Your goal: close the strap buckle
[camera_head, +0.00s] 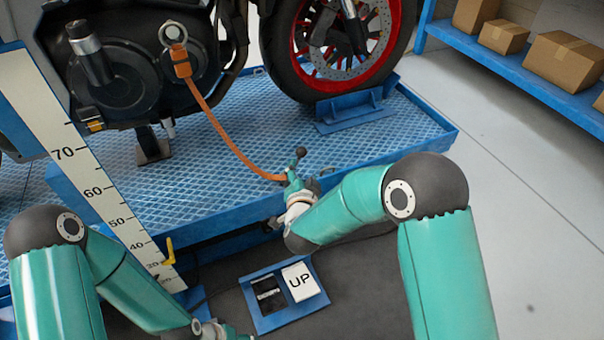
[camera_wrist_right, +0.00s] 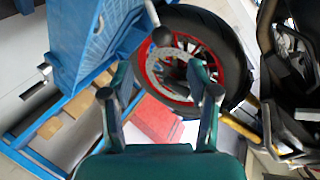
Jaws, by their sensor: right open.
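An orange strap (camera_head: 222,134) hangs from a metal ring (camera_head: 174,35) on the motorcycle and curves down to the blue ramp platform beside my right gripper (camera_head: 294,172). A lever with a black ball knob (camera_head: 300,152) stands up there; the knob also shows in the wrist view (camera_wrist_right: 163,37), beyond the fingertips. The buckle body is hidden by my right gripper or too small to make out. My right gripper's fingers are apart with nothing between them in the wrist view (camera_wrist_right: 162,95). My left gripper (camera_head: 222,332) is low at the bottom edge, partly cut off.
The motorcycle wheel (camera_head: 318,88) stands in a blue chock (camera_head: 352,112) on the platform (camera_head: 240,185). A height scale (camera_head: 95,175) rises at left. A pedal marked UP (camera_head: 300,283) lies on the floor. Boxes (camera_head: 563,62) fill a blue shelf at right.

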